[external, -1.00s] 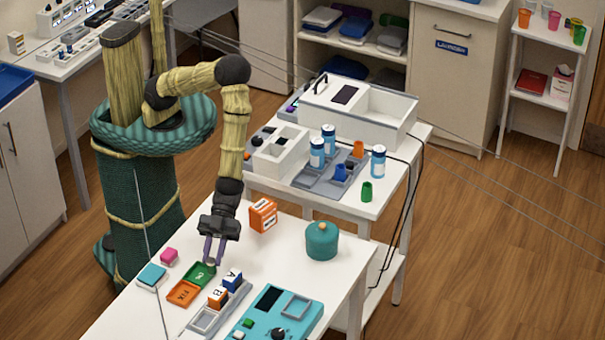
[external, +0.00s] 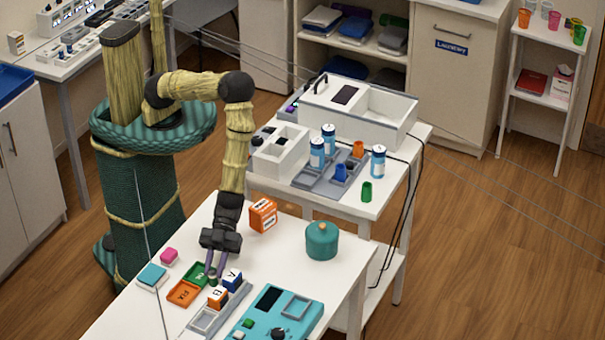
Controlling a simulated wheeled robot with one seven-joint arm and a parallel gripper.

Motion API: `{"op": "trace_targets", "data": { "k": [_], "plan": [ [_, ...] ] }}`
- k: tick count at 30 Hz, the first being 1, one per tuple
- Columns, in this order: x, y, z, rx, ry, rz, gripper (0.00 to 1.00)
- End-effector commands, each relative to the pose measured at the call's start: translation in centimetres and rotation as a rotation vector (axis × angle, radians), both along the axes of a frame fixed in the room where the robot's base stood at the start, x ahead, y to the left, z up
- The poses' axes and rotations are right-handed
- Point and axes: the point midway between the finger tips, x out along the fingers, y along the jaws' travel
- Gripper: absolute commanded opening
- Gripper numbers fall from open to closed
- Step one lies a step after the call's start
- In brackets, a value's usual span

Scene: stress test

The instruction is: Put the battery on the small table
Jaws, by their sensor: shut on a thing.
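My gripper (external: 213,276) points down over the white front table (external: 300,290), its jaws shut on a small dark thing (external: 213,283). This thing is probably the battery, but it is too small and too covered by the fingers to tell for sure. It is just right of the green tray marked OK (external: 195,272) and close beside the blocks marked A (external: 233,278) and B (external: 217,297). I cannot tell if it touches them or the table. Which table is the small one is unclear; a narrow white shelf table (external: 556,38) stands at the far right.
An orange FIX tray (external: 184,293), a grey block tray (external: 203,320), a turquoise device (external: 268,312), an orange box (external: 263,215) and a teal pot (external: 322,240) surround the gripper. A cart (external: 375,208) with bottles (external: 378,160) stands behind. Thin cables cross the floor at right.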

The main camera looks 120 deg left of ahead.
Motion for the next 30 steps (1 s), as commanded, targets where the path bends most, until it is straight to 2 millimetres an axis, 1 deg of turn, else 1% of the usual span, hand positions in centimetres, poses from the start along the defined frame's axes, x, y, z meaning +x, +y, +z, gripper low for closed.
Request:
{"op": "trace_targets", "data": {
  "k": [5, 6, 7, 14, 19, 23, 30],
  "plan": [
    [0.0, 0.0, -0.5, 0.000, 0.000, 0.000, 0.00],
    [0.0, 0.0, -0.3, 0.000, 0.000, 0.000, 0.30],
    [0.0, 0.0, -0.3, 0.000, 0.000, 0.000, 0.32],
    [0.0, 0.0, -0.3, 0.001, 0.000, 0.000, 0.32],
    [0.0, 0.1, 0.2, 0.001, 0.001, 0.000, 0.32],
    [-0.4, 1.7, 0.7, 0.002, 0.000, 0.001, 0.32],
    [-1.3, 5.2, 2.5, 0.001, 0.000, 0.002, 0.32]
  ]
}}
